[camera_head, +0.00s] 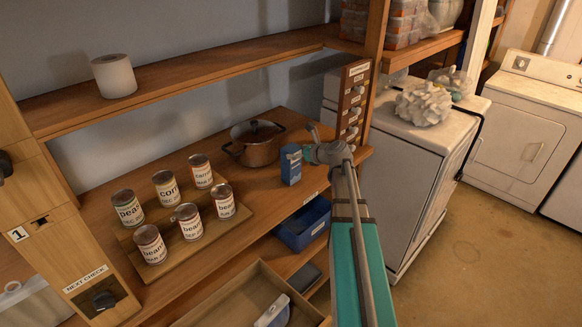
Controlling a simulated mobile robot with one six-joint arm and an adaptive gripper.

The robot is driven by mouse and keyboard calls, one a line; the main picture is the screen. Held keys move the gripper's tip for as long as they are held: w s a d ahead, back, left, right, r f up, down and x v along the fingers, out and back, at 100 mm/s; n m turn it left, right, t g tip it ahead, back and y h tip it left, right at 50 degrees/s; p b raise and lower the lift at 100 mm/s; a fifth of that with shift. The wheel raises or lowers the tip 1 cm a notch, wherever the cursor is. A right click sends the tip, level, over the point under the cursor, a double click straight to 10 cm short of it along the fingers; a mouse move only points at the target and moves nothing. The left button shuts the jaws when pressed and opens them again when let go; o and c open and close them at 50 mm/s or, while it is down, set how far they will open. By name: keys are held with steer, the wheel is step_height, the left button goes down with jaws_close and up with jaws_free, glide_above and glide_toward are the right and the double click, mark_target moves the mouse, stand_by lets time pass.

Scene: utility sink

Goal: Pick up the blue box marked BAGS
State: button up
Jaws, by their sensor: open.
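The small blue box (291,167) stands upright on the wooden shelf, near its right end. Its markings are too small to read here. My gripper (310,145) is at the end of my teal arm, just right of the box's upper part. It is open, with one finger pointing up and another part close to the box. I cannot tell whether it touches the box. Part of the box's right side is hidden by the gripper.
A lidded pot (256,146) stands close behind-left of the box. Several labelled cans stand on a board (180,262) to the left. A post with knobs (352,100) rises at right. A blue bin (300,226) sits below. An upper shelf (190,75) overhangs.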

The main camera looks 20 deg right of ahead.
steer(key=shift+b+x, duration=0.4)
steer(key=shift+x, duration=0.8)
steer(key=shift+w+a+f, duration=0.1)
steer(key=shift+w+f, duration=0.25)
steer(key=shift+w, duration=0.15)
steer(key=c, duration=1)
steer(key=shift+r, duration=0.2)
